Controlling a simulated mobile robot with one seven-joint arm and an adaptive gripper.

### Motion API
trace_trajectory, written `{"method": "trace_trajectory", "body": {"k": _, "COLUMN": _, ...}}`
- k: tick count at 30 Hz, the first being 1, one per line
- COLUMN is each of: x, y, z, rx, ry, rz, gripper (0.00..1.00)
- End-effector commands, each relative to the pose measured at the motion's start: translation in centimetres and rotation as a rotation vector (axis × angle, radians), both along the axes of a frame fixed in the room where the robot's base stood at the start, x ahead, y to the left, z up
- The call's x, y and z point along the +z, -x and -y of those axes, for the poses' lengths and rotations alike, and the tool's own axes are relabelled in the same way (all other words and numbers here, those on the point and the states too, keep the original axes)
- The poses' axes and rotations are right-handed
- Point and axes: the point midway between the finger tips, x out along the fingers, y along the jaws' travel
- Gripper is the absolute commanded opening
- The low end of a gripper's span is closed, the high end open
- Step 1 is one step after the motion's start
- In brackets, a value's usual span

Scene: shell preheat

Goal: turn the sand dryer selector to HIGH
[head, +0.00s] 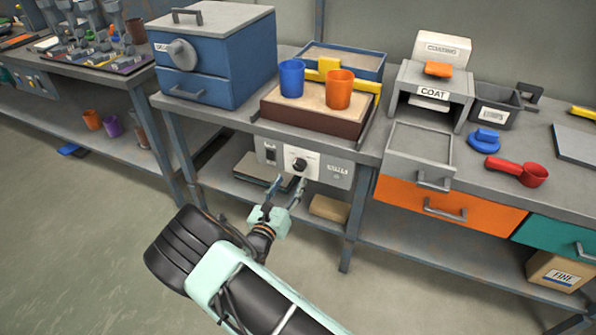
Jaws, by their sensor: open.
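The sand dryer control panel (334,173) is a pale plate below the front edge of the bench. Its selector knob (299,164) is round and black on a light dial, with a dark switch to its left. The dial markings and the pointer direction are too small to read. My gripper (288,184) is in front of the panel, just below and left of the knob. Its two fingers are apart and empty, and the tips point up toward the knob. I cannot tell whether a fingertip touches the panel.
Above the panel, a sand tray (315,123) holds a blue cup (291,78) and an orange cup (339,88). A blue drawer cabinet (215,60) stands left. An orange drawer (450,205) is right of the panel. The lower shelf holds a cardboard block (329,208). Floor in front is clear.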

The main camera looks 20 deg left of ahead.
Motion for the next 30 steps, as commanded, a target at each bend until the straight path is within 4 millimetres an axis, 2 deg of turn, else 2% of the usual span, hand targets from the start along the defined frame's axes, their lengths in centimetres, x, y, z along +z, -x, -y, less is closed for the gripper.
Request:
{"method": "trace_trajectory", "body": {"k": 3, "x": -0.2, "y": -2.6, "z": 0.2, "rx": -0.004, "ry": -0.001, "rz": 0.002, "gripper": 0.47}}
{"method": "trace_trajectory", "body": {"k": 10, "x": -0.1, "y": -6.0, "z": 0.2, "rx": -0.003, "ry": -0.001, "rz": 0.001, "gripper": 0.47}}
{"method": "trace_trajectory", "body": {"k": 15, "x": 0.0, "y": -6.9, "z": 0.1, "rx": -0.001, "ry": -0.001, "rz": -0.001, "gripper": 0.47}}
{"method": "trace_trajectory", "body": {"k": 23, "x": 0.0, "y": -7.0, "z": 0.1, "rx": -0.001, "ry": -0.001, "rz": -0.001, "gripper": 0.47}}
{"method": "trace_trajectory", "body": {"k": 30, "x": 0.0, "y": -7.0, "z": 0.1, "rx": -0.001, "ry": -0.001, "rz": 0.000, "gripper": 0.21}}
